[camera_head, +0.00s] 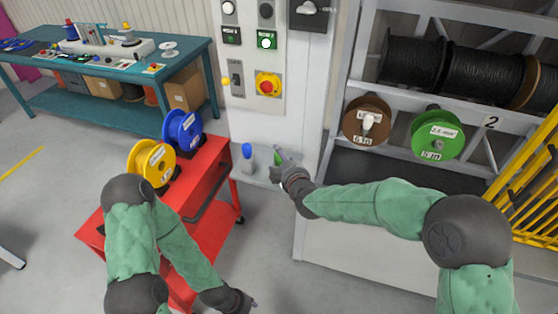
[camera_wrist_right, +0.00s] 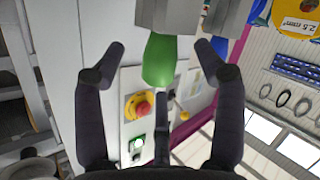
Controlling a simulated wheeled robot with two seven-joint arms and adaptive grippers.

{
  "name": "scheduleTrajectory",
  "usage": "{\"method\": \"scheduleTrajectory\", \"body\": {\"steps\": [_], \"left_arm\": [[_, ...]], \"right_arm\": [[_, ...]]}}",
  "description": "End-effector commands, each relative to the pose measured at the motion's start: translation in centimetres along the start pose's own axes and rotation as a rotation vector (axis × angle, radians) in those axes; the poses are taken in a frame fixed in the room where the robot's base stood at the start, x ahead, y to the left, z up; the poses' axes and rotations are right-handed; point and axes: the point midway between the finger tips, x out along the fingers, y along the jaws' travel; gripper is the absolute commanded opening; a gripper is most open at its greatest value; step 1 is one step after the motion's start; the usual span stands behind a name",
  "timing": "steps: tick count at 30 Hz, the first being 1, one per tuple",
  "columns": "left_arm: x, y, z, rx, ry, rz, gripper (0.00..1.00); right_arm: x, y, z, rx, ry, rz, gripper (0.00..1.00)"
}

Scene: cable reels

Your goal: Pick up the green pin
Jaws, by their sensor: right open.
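In the right wrist view the rounded end of the green pin (camera_wrist_right: 160,62) lies between the two spread fingers of my right gripper (camera_wrist_right: 158,66). A gap shows on both sides, and the pin's other end sits in a grey holder.
The red cart (camera_head: 205,165) carries a yellow reel (camera_head: 150,160) and a blue reel (camera_head: 182,130). A red-and-yellow stop button (camera_head: 268,85) is above the shelf. Brown (camera_head: 366,121) and green reels (camera_head: 437,133) hang on the right rack. A teal workbench (camera_head: 120,65) stands behind.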

Motion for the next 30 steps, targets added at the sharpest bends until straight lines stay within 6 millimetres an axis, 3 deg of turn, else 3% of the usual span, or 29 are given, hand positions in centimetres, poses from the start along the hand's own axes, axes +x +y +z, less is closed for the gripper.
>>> {"method": "scheduleTrajectory", "body": {"steps": [3, 4, 9, 11, 14, 15, 23, 30], "left_arm": [[0.0, 0.0, 0.0, 0.0, 0.0, 0.0, 0.4], [0.0, 0.0, 0.0, 0.0, 0.0, 0.0, 0.4], [0.0, 0.0, 0.0, 0.0, 0.0, 0.0, 0.4], [0.0, 0.0, 0.0, 0.0, 0.0, 0.0, 0.4], [0.0, 0.0, 0.0, 0.0, 0.0, 0.0, 0.4], [0.0, 0.0, 0.0, 0.0, 0.0, 0.0, 0.4], [-0.2, 0.1, 0.0, 0.0, 0.0, 0.0, 0.4], [-1.7, 0.6, 0.1, 0.0, 0.0, 0.0, 0.4]], "right_arm": [[0.0, 0.0, 0.0, 0.0, 0.0, 0.0, 0.7], [0.0, 0.0, 0.0, 0.0, 0.0, 0.0, 0.65], [0.0, 0.0, 0.0, 0.0, 0.0, 0.0, 0.17], [0.0, 0.0, 0.0, 0.0, 0.0, 0.0, 0.06], [0.0, -0.1, 0.0, 0.0, -0.001, -0.001, 0.05], [0.0, 0.0, 0.0, 0.0, -0.001, -0.001, 0.0], [-0.2, 0.1, -0.2, 0.0, -0.001, -0.002, 0.0], [-1.3, 2.7, -3.1, -0.001, 0.003, 0.002, 0.0]]}}
